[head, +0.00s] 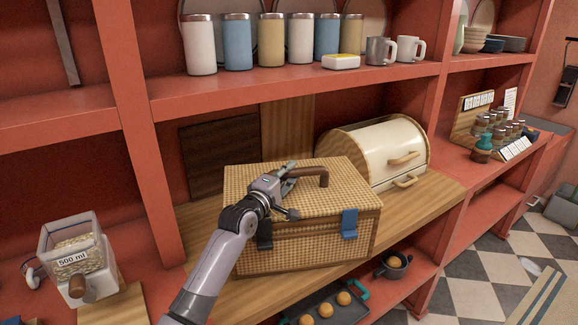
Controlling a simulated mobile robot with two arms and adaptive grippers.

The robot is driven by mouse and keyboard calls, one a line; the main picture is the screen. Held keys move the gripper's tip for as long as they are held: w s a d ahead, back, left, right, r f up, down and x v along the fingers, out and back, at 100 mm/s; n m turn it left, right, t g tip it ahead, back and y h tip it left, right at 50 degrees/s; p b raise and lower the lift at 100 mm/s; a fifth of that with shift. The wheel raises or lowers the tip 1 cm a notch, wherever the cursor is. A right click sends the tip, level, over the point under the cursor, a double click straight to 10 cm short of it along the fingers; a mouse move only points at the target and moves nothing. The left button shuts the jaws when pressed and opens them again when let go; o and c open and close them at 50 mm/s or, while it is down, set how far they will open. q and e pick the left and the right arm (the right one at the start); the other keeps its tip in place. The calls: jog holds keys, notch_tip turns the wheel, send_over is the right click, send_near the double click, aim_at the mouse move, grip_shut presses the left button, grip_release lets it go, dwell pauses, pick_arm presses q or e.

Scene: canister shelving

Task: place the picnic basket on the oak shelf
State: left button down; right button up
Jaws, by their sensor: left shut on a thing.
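The woven picnic basket (300,245) is upright with its lid closed, at the middle of the view. It has a brown handle (322,177) on the lid and two clasps, a blue one (349,224) and a dark one. The oak shelf (445,192) is the light wooden board under and around it. I cannot tell whether the basket's base touches the board. My left gripper (287,176) is shut on the basket at the left part of its handle. My left forearm hides some of the basket's front left. My right gripper is not in view.
A cream bread bin (370,150) stands close behind the basket on the right. Dark and light boards lean behind. Several canisters (238,42) and mugs (408,50) stand on the red shelf above. A 500 ml grain dispenser (75,255) is at left. A tray (318,312) sits below.

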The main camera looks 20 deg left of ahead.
pick_arm(q)
jog(key=c, duration=1.9)
grip_release()
jog(key=o, duration=0.4)
jog(key=shift+s+d+r, duration=0.1)
jog(key=shift+s+r, duration=0.1)
jog(key=shift+s, duration=0.05)
jog(key=shift+o, duration=0.3)
jog(key=shift+w+f, duration=0.1)
jog(key=s, duration=0.3)
jog(key=s+a+b, duration=0.1)
jog(key=s, duration=0.3)
jog(key=s+b, duration=0.1)
jog(key=s, duration=0.2)
jog(key=shift+s+a+f, duration=0.3)
jog(key=shift+s+a, duration=0.2)
jog(key=shift+s, duration=0.45)
